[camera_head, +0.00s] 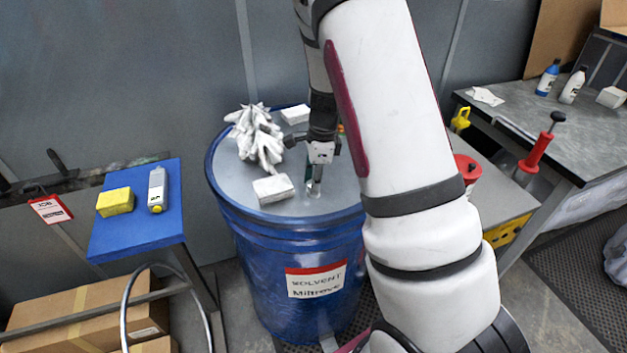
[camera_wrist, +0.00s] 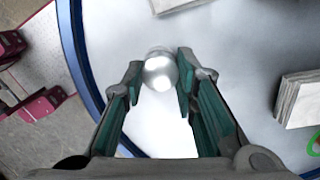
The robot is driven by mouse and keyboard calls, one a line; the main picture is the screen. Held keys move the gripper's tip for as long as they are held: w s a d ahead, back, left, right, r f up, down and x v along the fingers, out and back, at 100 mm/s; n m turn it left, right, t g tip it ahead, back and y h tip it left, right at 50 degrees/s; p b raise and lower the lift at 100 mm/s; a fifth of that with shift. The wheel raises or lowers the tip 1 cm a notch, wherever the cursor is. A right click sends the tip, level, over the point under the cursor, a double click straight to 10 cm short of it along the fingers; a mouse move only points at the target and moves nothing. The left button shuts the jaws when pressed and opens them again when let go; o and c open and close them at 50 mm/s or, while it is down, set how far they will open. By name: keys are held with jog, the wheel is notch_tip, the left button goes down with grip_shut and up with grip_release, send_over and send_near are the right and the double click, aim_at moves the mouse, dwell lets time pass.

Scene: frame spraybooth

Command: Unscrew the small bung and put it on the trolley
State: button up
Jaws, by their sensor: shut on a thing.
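A blue solvent drum (camera_head: 255,262) with a grey lid stands in the middle of the head view. My gripper (camera_head: 314,186) points down at the lid near its front right. In the wrist view the small bung (camera_wrist: 160,70) is a shiny round silver cap between my fingertips (camera_wrist: 159,82), close to the drum's blue rim (camera_wrist: 75,50). My gripper is shut on it. The bung is at the lid; I cannot tell whether its thread is free. A blue-topped stand (camera_head: 130,235) is at the left and a grey-topped unit (camera_head: 500,205) at the right; I cannot tell which is the trolley.
Crumpled white gloves (camera_head: 258,138) and white pads (camera_head: 273,188) lie on the lid. A yellow sponge (camera_head: 115,202) and a grey bottle (camera_head: 156,190) occupy the back of the blue top; its front is clear. A red plunger can (camera_head: 535,155) and a grey bench (camera_head: 530,110) stand right.

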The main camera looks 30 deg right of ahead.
jog(key=shift+d+n, duration=0.1)
jog(key=shift+n, duration=0.2)
jog(key=n, duration=0.4)
jog(key=shift+w+n+g, duration=0.1)
jog(key=shift+n+g, duration=0.2)
jog(key=shift+n+b, duration=0.3)
jog(key=shift+n, duration=0.5)
jog(key=n, duration=0.3)
jog(key=shift+g, duration=0.3)
jog(key=shift+w+n, duration=0.1)
jog(key=shift+n, duration=0.2)
jog(key=n, duration=0.4)
